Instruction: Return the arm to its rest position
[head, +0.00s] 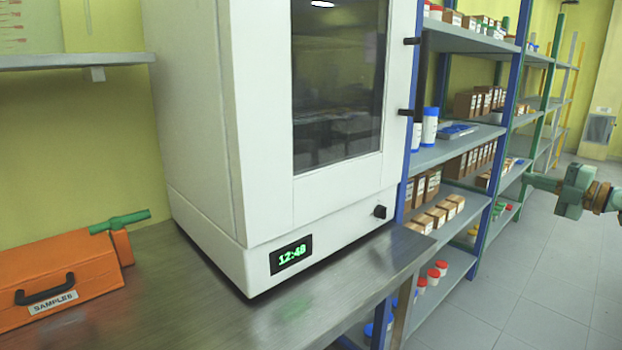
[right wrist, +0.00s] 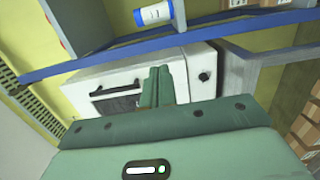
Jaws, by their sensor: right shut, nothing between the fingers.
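My right arm comes in at the right edge of the head view, and its green right gripper (head: 533,180) points left, held out in the air over the tiled floor beside the shelving. In the right wrist view the two green fingers (right wrist: 163,85) are together with nothing between them. The gripper is well to the right of the white cabinet and the bench and appears to touch nothing. My left gripper is not in view.
A white cabinet (head: 205,120) with a dark window stands on the metal bench (head: 190,310). An orange SAMPLES case (head: 65,270) with a green rod-like thing (head: 120,221) is at left. Shelves (head: 465,45) with boxes and bottles stand behind. Floor (head: 540,280) at right is clear.

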